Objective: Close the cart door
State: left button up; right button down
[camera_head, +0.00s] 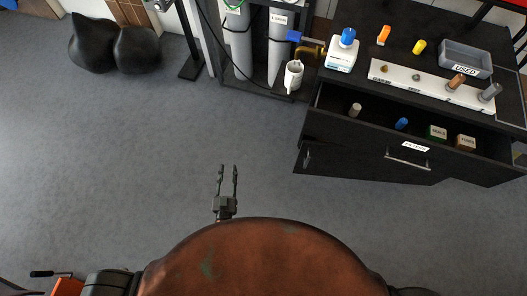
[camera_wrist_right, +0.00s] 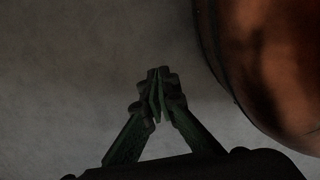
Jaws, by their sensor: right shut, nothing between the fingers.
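The black cart (camera_head: 345,126) stands at the upper right in the head view. An upper drawer (camera_head: 380,112) is pulled out, with small items inside and a white label on its front. I cannot tell clearly how far the door stands open. My left gripper (camera_head: 228,168) is open and empty above bare floor, left of the cart and apart from it. My right gripper (camera_wrist_right: 158,75) is shut and empty over grey floor in the right wrist view.
Black bean bags (camera_head: 112,46) lie far left. The middle floor is clear.

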aim_at(315, 158)
jog(key=u, duration=0.95)
jog(key=i, duration=0.2)
jog(key=u, duration=1.85)
jog(key=i, duration=0.45)
jog(key=z, duration=4.45)
